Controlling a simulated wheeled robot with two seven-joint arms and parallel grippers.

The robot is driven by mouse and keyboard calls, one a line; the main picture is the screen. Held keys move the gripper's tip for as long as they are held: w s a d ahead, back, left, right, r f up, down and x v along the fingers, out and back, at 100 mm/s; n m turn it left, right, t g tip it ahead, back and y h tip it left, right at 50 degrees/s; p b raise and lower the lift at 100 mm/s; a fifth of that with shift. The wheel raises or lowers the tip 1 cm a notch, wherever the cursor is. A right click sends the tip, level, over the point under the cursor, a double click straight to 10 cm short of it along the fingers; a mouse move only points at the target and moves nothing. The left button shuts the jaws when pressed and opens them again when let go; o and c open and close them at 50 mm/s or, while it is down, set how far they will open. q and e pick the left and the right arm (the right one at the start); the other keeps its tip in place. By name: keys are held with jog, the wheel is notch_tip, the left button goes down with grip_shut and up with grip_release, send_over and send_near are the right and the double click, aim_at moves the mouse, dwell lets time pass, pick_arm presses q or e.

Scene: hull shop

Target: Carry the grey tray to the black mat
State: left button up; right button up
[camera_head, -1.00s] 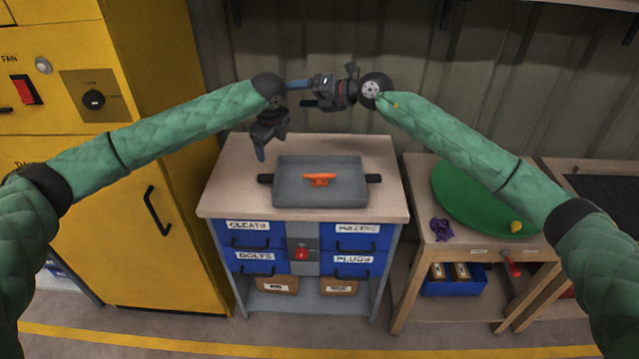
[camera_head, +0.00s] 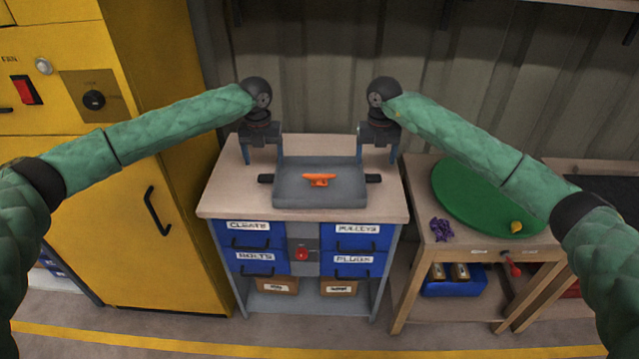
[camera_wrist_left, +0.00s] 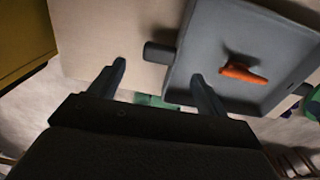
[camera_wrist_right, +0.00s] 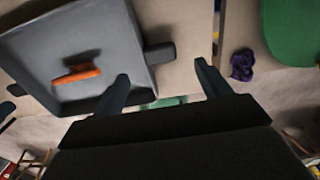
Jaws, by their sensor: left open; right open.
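The grey tray (camera_head: 345,190) lies flat on the drawer cabinet's wooden top, with an orange cleat-like piece (camera_head: 319,180) in it. It has a black handle at its left end (camera_head: 265,179) and right end (camera_head: 373,178). My left gripper (camera_head: 262,163) is open, pointing down above the left handle; in the left wrist view the handle (camera_wrist_left: 160,53) lies ahead between the fingers. My right gripper (camera_head: 377,161) is open, pointing down above the right handle, which shows in the right wrist view (camera_wrist_right: 160,53). Neither touches a handle visibly. The black mat (camera_head: 605,187) is partly visible at the far right.
The cabinet (camera_head: 225,200) has blue labelled drawers. Right of it, across a narrow gap, a wooden table holds a green disc (camera_head: 480,200), a purple crumpled cloth (camera_head: 442,228) and a small yellow piece (camera_head: 516,226). A yellow cabinet (camera_head: 110,240) stands close on the left.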

aim_at(266, 176)
pick_arm(q)
jog(key=shift+f, duration=0.15)
pick_arm(e)
jog(key=shift+f, duration=0.15)
pick_arm(q)
jog(key=shift+f, duration=3.8)
pick_arm(e)
jog(key=shift+f, duration=3.8)
pick_arm(q)
jog(key=c, duration=1.3)
pick_arm(e)
jog(key=c, duration=1.3)
